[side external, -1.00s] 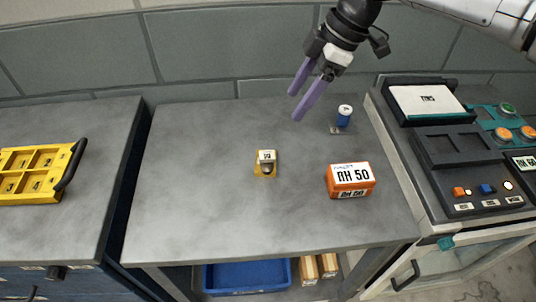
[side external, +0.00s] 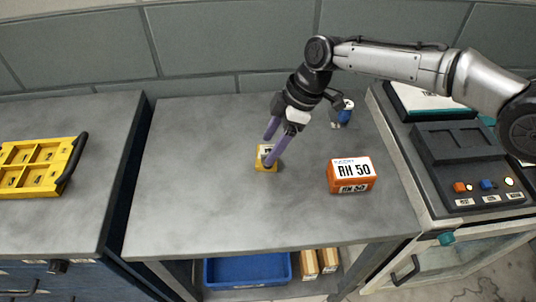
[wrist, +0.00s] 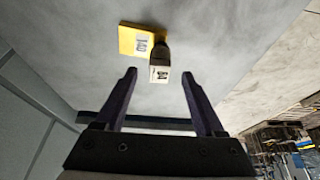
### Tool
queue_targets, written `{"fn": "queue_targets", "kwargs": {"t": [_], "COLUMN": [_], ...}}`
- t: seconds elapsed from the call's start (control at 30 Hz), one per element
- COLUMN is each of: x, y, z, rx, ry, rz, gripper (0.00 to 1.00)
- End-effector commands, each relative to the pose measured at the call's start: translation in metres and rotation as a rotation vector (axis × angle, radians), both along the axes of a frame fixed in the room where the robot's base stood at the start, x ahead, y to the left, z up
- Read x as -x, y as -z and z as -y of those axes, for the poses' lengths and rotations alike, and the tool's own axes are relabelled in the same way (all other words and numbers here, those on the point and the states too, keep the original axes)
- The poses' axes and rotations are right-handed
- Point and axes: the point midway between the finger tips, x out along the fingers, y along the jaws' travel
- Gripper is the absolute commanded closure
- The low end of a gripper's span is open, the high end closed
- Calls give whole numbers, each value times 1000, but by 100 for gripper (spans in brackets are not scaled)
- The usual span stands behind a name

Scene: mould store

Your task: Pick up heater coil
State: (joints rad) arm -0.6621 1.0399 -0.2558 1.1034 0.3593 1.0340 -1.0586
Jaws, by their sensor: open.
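A small dark piece with a white labelled end, which I take to be the heater coil (wrist: 159,72), sits at a yellow pad (wrist: 128,40) on the grey bench. The pad also shows in the side view (side external: 260,164), near the middle of the bench, with the piece partly hidden behind my fingers. My gripper (side external: 269,152) is open, with its purple fingers pointing down over the pad. In the wrist view my gripper (wrist: 158,73) has the piece's white end showing between its two fingertips. Whether the fingers touch it, I cannot tell.
An orange box (side external: 352,187) stands right of the pad. A blue-and-white bottle (side external: 346,112) stands behind, partly hidden by my wrist. A control console (side external: 455,165) is at the right, a yellow tray (side external: 35,190) at the left. The bench's left and front are clear.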

Motion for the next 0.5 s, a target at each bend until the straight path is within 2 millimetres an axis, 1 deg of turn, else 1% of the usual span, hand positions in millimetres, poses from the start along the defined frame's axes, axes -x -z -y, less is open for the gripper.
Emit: {"fn": "queue_targets", "kwargs": {"t": [0.03,0.2,0.47,0.5], "x": [-1,0,-1,-1], "y": [9,24,27,27], "z": [-1,-9,-9,-9], "rx": [2,0,0,0], "ry": [0,-1,-1,-1], "rz": [-2,0,0,0], "gripper": [29,29,29,33]}}
